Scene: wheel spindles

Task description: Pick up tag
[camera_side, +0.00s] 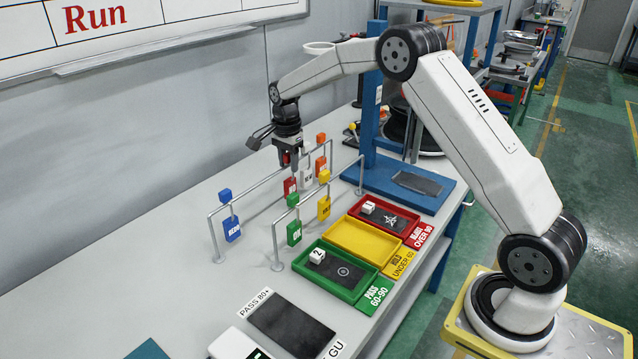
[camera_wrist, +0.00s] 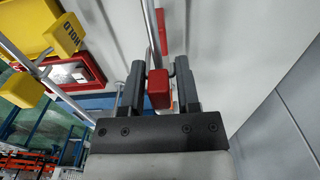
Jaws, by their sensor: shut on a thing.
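My gripper (camera_side: 289,160) points down over the back rail, its fingers around the small red block at the top of a red tag (camera_side: 289,186). In the wrist view the red block (camera_wrist: 159,89) sits between the two fingers (camera_wrist: 158,78), with more red of the tag beyond it. I cannot tell whether the tag still rests on the rail. Other tags hang from the rails: blue (camera_side: 232,229), green (camera_side: 294,232), yellow (camera_side: 324,207), white (camera_side: 307,176) and orange (camera_side: 320,164). The yellow tag (camera_wrist: 69,33) reads HOLD in the wrist view.
Metal rails on posts (camera_side: 276,250) stand close around the gripper. Red (camera_side: 398,232), yellow (camera_side: 364,243) and green (camera_side: 337,273) trays lie to the right, dice-like white blocks in the red and green ones. A blue stand (camera_side: 410,197) is behind. The bench's left part is clear.

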